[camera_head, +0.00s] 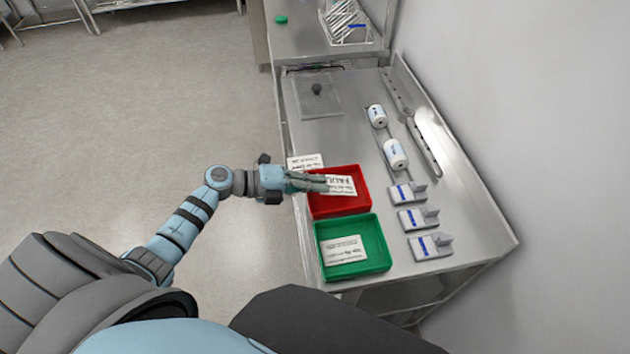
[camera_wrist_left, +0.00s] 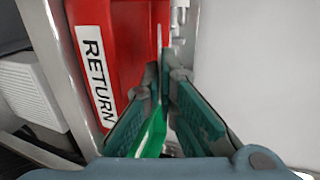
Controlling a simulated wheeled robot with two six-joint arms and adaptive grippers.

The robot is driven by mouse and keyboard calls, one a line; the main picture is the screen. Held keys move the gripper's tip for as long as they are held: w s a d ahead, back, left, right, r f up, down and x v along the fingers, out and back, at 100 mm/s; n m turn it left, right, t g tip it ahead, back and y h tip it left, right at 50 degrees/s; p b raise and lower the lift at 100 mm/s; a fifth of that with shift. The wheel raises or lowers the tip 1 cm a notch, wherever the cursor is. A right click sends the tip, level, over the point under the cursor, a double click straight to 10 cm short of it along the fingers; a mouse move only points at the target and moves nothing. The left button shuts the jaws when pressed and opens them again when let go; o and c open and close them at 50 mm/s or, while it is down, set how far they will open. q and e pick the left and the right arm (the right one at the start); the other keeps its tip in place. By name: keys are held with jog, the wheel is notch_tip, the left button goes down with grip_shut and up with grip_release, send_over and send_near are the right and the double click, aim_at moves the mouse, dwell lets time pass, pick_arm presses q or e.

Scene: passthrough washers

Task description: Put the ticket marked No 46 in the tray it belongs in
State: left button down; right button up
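My left gripper (camera_head: 326,187) reaches over the red tray (camera_head: 356,208). A white ticket (camera_head: 343,186) with large dark letters like "FAUL" shows at its fingertips. In the left wrist view the fingers (camera_wrist_left: 166,80) are close together, with a thin pale edge between them, so they look shut on this ticket. Its number is not readable. The red tray bears a "RETURN" label (camera_wrist_left: 97,80). A second ticket (camera_head: 303,161) lies at the table edge behind the red tray. The green tray (camera_head: 378,262) holds another ticket (camera_head: 343,250). Their small print is unreadable. My right gripper is not in view.
Several grey blocks with blue stripes (camera_head: 417,218) stand right of the trays. Two white cylinders (camera_head: 396,154) lie farther back beside a long grey bar. A clear plate (camera_head: 318,95) with a dark knob lies at the back. The wall runs along the right side.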

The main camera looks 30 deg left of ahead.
pick_arm(q)
jog(key=shift+r, duration=0.1)
jog(key=c, duration=1.7)
grip_release()
jog(key=shift+s, duration=0.1)
